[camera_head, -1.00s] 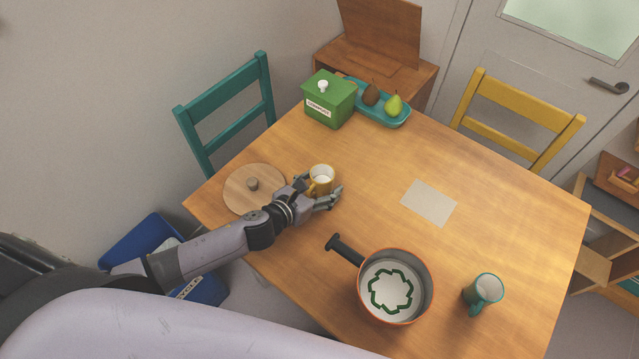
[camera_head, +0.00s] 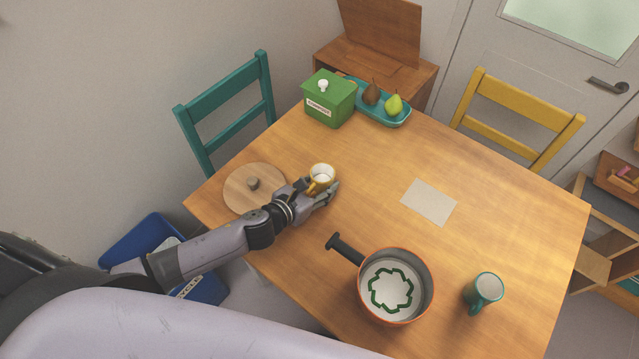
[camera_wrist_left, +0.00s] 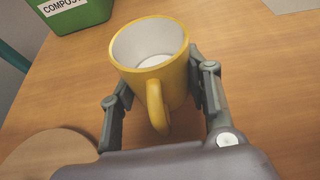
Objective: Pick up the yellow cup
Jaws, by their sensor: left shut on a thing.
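The yellow cup (camera_head: 322,176) is upright on the wooden table, with a white inside and its handle turned toward my left gripper. My left gripper (camera_head: 322,189) is at the cup's near side, its fingers shut on the cup. In the left wrist view the cup (camera_wrist_left: 150,60) sits between the two fingers (camera_wrist_left: 158,90), one at each side, with the handle between them toward the palm. Whether the cup's base touches the table is hard to tell. My right gripper is not in view.
A round wooden lid (camera_head: 240,190) lies left of my gripper. An orange-rimmed pot (camera_head: 428,290) and a teal mug (camera_head: 487,288) stand at the front right. A green compost box (camera_head: 330,102) and a teal fruit tray (camera_head: 398,121) are at the back. A paper (camera_head: 429,203) lies mid-table.

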